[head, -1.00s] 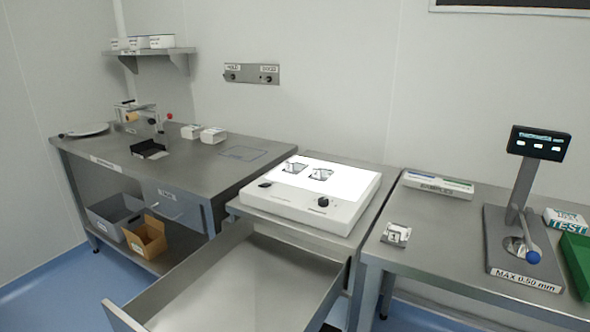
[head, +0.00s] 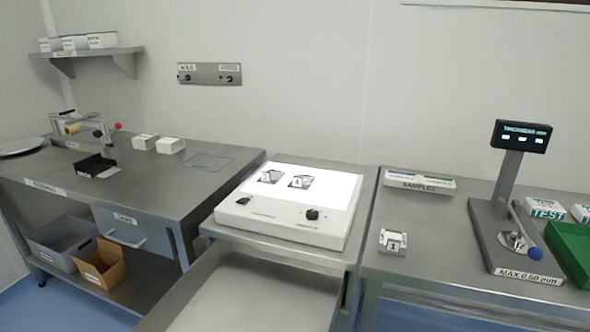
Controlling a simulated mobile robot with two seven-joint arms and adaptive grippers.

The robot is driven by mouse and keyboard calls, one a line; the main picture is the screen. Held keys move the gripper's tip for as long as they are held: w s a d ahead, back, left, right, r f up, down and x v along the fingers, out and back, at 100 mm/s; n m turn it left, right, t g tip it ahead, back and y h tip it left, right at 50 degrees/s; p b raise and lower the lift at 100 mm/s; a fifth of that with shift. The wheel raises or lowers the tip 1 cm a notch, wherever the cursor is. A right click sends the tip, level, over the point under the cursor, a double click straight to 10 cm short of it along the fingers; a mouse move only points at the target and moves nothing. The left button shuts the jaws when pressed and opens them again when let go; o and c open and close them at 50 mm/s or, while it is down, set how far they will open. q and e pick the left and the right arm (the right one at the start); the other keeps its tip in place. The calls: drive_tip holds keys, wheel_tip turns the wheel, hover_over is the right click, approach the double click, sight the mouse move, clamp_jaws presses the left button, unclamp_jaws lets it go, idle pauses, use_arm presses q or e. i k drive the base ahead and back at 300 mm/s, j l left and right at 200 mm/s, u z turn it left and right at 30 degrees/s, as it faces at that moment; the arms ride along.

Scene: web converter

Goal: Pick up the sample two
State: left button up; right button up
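A small silvery sample packet (head: 392,241) with a white label lies flat near the left front of the right steel table; its number looks like 1 but is too small to be sure. Two more dark-and-silver samples, a left one (head: 270,177) and a right one (head: 300,182), lie on the lit white top of the light box (head: 282,229). Their labels are too small to read surely, so I cannot tell which is sample two. A tray marked SAMPLES (head: 419,183) stands at the back of the right table. Neither of my grippers is in view.
An open steel drawer (head: 250,290) juts out below the light box. A gauge stand (head: 510,220) with a lever, a green bin (head: 570,250) and TEST boxes (head: 545,208) stand at right. The left table (head: 200,190) holds a roll fixture and white boxes.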

sight(270, 176)
drive_tip(key=i+j+z, duration=0.2)
drive_tip(key=j+z, duration=0.3)
drive_tip(key=j, duration=0.3)
drive_tip(key=i+j+z, duration=0.1)
drive_tip(key=j+z, duration=0.35)
drive_tip(key=j, duration=0.35)
drive_tip(key=j+z, duration=0.5)
drive_tip(key=j, duration=0.3)
